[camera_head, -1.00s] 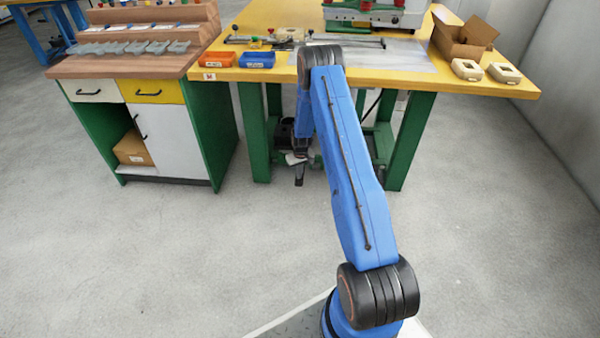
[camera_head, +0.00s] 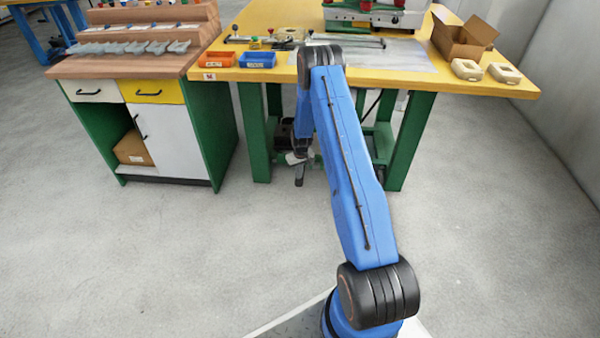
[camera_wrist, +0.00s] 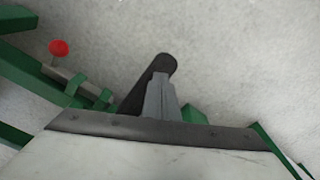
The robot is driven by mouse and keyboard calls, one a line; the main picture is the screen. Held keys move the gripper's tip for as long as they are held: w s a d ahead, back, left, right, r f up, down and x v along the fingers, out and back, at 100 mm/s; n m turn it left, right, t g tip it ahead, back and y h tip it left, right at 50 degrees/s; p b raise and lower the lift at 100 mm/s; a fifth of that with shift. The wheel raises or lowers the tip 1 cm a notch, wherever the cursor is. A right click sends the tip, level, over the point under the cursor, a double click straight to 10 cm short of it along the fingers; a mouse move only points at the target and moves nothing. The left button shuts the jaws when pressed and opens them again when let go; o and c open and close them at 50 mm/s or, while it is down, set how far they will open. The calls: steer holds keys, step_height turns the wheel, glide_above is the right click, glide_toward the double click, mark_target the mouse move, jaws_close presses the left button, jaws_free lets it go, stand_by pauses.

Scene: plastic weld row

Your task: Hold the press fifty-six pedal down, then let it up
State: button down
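My gripper (camera_head: 299,178) hangs low under the front edge of the yellow bench, between its green legs, pointing down. I cannot make out the press fifty-six pedal for sure in either view, nor whether my gripper touches anything.
The yellow bench (camera_head: 500,85) carries a press (camera_head: 375,18), an orange bin (camera_head: 215,59), a blue bin (camera_head: 257,60) and a cardboard box (camera_head: 462,38). A cabinet (camera_head: 160,130) stands at left. In the wrist view a red knob (camera_wrist: 59,47) sits near green framing. Open floor lies in front.

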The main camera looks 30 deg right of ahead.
mark_target(299, 181)
steer(key=shift+f, duration=2.8)
steer(key=shift+r, duration=3.55)
